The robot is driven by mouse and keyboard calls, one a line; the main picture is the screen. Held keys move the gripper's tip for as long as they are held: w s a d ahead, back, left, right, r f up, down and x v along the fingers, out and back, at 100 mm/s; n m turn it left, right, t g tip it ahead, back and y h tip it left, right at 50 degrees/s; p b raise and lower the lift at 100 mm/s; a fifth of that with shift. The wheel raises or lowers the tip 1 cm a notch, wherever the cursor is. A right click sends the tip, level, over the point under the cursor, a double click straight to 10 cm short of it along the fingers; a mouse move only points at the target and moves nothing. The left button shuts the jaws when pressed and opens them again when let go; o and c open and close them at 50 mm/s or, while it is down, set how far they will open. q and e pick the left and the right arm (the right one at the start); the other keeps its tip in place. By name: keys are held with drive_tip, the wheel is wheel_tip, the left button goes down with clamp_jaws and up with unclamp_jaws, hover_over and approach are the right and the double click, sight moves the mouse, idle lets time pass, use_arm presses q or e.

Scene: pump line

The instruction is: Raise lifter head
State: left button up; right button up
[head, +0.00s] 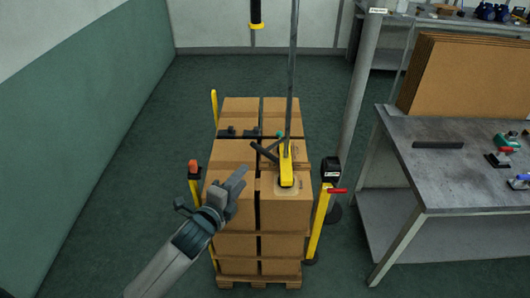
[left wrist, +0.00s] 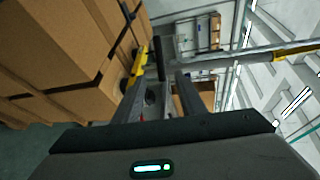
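The lifter head (head: 286,168) is yellow with a dark handle at its upper left. It hangs below a grey lift tube (head: 292,70) and is at the top of the front right carton (head: 285,208); I cannot tell if its pad touches. My left gripper (head: 238,182) is over the front left carton, just left of the head and apart from it. In the left wrist view its two fingers (left wrist: 158,95) stand apart with a gap. The yellow part of the lifter head (left wrist: 138,68) shows beyond the left finger. My right gripper is out of view.
Stacked cartons stand on a wooden pallet (head: 258,281). Yellow posts stand around it, one with a red lever (head: 337,190) at right. A grey column (head: 359,100) rises behind right. A workbench (head: 450,185) with flat cardboard (head: 465,85) and tools is at right. Floor at left is clear.

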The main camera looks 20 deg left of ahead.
sight(262, 153)
use_arm(q)
drive_tip(key=p+x, duration=0.3)
drive_tip(key=x, duration=1.2)
drive_tip(key=shift+w+p, duration=0.3)
drive_tip(key=shift+p, duration=0.05)
drive_tip(key=shift+x, duration=0.85)
drive_tip(key=shift+f, duration=0.1)
clamp_jaws()
